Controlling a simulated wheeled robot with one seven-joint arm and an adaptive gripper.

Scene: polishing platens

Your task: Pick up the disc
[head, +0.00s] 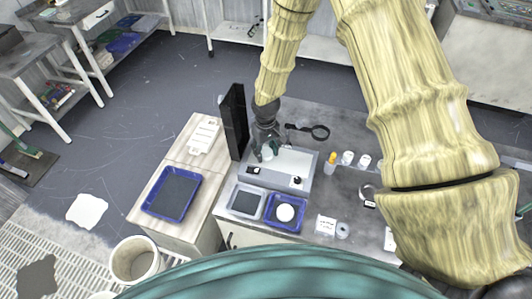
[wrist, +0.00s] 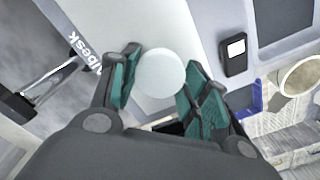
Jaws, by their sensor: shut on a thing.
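The disc (wrist: 161,73) is white and round. In the wrist view it sits between the teal-padded fingertips of my gripper (wrist: 160,84), which is shut on it. In the head view my gripper (head: 270,147) hangs over the pale top of a low grey-white unit (head: 292,162). The disc is small and hard to make out there beside the fingers. I cannot tell whether it touches the surface below. A second white round piece (head: 285,213) lies in a small blue tray in front of the unit.
An upright black panel (head: 235,120) stands just left of my gripper. A black-handled ring (head: 320,132) and small bottles (head: 348,158) are to the right. A grey tray (head: 234,207) and a larger blue tray (head: 155,211) lie at front left. A bucket (head: 118,262) stands below.

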